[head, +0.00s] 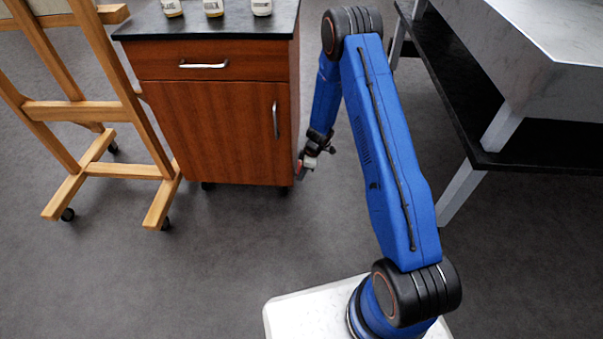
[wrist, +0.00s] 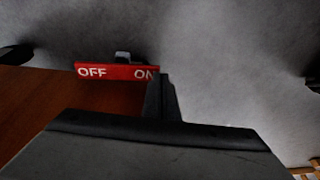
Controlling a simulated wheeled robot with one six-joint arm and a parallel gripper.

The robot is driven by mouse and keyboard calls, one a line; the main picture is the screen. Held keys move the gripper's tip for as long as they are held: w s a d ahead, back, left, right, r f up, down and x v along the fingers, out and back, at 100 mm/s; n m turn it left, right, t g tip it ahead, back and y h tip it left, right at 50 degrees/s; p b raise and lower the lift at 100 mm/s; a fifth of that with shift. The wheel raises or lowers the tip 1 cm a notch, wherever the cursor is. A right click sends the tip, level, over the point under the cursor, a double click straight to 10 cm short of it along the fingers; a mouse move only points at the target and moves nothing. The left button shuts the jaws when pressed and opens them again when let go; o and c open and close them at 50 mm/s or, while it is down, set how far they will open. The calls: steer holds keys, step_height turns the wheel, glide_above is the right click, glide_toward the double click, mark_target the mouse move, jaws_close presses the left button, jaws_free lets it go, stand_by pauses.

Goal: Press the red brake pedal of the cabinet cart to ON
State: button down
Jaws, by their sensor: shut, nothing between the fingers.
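The wooden cabinet cart (head: 222,125) stands on its casters at the upper left of centre in the head view. Its red brake pedal (wrist: 108,71) shows in the wrist view as a narrow bar, with OFF on the left and ON at the right end. My gripper (wrist: 160,80) is shut and empty, its fingertips overlapping the ON end and hiding part of the N. I cannot tell whether they touch the pedal or which way it is tilted. In the head view my gripper (head: 303,170) is low beside the cart's right side, where the pedal is hardly discernible.
Several white-labelled jars (head: 213,7) stand on the cart's dark top. A wooden easel (head: 85,110) on casters is at the left. A marble-topped table (head: 545,35) with a dark lower shelf is at the right. The grey floor in front of the cart is clear.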

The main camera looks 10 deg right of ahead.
steer(key=shift+r, duration=0.2)
steer(key=shift+r, duration=0.65)
